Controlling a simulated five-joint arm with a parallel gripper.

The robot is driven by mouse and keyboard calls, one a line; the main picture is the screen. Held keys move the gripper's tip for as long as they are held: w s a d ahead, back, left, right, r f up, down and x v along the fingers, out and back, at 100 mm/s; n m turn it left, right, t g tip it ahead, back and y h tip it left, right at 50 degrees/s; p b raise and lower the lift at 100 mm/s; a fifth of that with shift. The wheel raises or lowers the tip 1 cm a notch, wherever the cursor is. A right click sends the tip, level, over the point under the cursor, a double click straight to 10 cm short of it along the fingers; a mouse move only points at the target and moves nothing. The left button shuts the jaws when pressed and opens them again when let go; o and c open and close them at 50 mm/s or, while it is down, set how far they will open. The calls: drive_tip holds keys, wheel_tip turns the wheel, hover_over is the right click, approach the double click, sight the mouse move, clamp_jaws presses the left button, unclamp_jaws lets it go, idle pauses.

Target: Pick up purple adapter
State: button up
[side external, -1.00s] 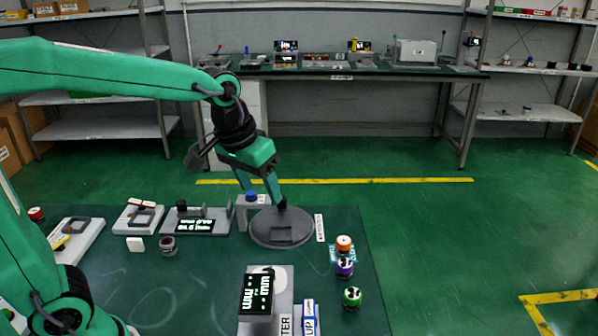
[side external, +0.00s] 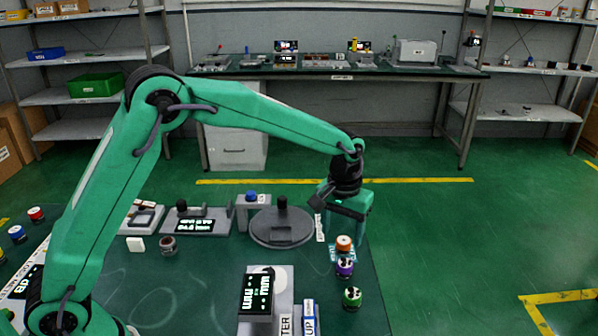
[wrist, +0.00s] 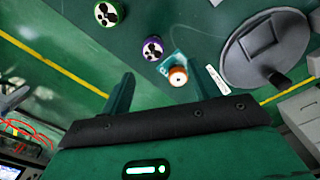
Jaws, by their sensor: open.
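The purple adapter (side external: 344,267) is a short round piece with a black-and-white top. It stands on the green table near the right edge, between the orange adapter (side external: 343,243) and the green adapter (side external: 352,298). My gripper (side external: 343,229) is open and empty, above and behind the orange adapter, apart from the purple one. In the wrist view the purple adapter (wrist: 153,50) lies ahead of my open gripper (wrist: 157,72), roughly between its fingers. The orange adapter (wrist: 178,76) is closer to the right finger, and the green adapter (wrist: 106,13) is farther off at the top.
A round grey stand (side external: 282,229) with a black knob is left of my gripper. A grey block with a black display (side external: 256,293) stands left of the adapters. A small blue-and-white box (side external: 309,316) is at the front. The table's right edge is close to the adapters.

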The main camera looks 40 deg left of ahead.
sight(345, 263)
drive_tip(key=shift+w+d+f, duration=0.2)
drive_tip(key=shift+d+f, duration=0.05)
drive_tip(key=shift+f, duration=0.25)
drive_tip(key=shift+w+d+f, duration=0.2)
drive_tip(key=shift+f, duration=0.3)
drive_tip(key=shift+w+d+f, duration=0.2)
drive_tip(key=shift+d+f, duration=0.05)
drive_tip(key=shift+f, duration=0.25)
drive_tip(key=shift+f, duration=0.1)
drive_tip(key=shift+f, duration=1.2)
drive_tip(key=shift+f, duration=0.1)
drive_tip(key=shift+s+f, duration=0.15)
drive_tip(key=shift+f, duration=1.1)
drive_tip(key=shift+s+f, duration=0.15)
drive_tip(key=shift+f, duration=1.1)
drive_tip(key=c, duration=1.1)
drive_tip(key=shift+c, duration=0.2)
